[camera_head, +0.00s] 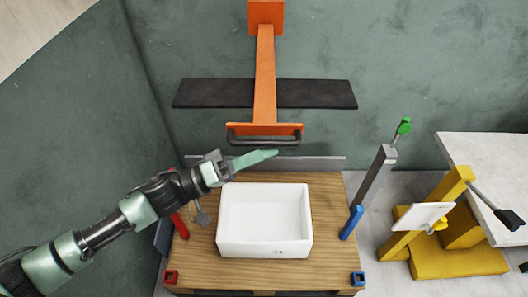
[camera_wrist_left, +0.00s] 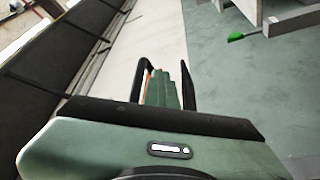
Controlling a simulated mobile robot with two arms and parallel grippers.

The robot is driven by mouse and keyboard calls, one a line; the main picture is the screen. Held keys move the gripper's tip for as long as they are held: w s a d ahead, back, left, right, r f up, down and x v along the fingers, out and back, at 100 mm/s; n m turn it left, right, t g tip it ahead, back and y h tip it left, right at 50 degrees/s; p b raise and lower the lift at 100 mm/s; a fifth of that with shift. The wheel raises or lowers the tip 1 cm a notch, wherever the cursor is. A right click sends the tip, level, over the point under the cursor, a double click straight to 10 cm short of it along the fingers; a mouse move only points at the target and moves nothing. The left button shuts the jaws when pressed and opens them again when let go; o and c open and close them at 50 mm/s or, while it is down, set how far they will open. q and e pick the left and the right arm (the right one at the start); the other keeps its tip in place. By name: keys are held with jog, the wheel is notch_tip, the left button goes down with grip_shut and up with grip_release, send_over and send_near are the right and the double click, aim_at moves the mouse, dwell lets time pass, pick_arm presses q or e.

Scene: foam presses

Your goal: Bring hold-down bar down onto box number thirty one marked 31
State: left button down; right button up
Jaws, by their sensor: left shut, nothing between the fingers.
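The white open box (camera_head: 264,240) sits on a wooden pallet-like table; a tiny dark mark on its front is too small to read. Above and behind it is the orange hold-down bar (camera_head: 265,75), with a dark wide pad (camera_head: 315,94) across it and a black handle (camera_head: 264,141) at its near end. My left gripper (camera_head: 255,159) is shut, its green fingers just below and left of the handle, with nothing held. In the left wrist view, the fingers (camera_wrist_left: 165,92) show near a dark handle-like loop (camera_wrist_left: 139,80). My right gripper is out of view.
The wooden table (camera_head: 335,230) carries a red corner bracket (camera_head: 171,277) and a blue one (camera_head: 358,278). A grey post with a green knob (camera_head: 404,126) stands at the right. A yellow stand (camera_head: 465,262) and a pale table (camera_head: 490,165) are further right.

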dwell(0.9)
pick_arm(q)
jog(key=c, duration=1.7)
grip_release()
jog(key=shift+a, duration=0.15)
jog(key=v, duration=0.8)
jog(key=shift+s+a+f, duration=0.1)
jog(key=shift+s+a, duration=0.05)
jog(key=shift+a, duration=0.25)
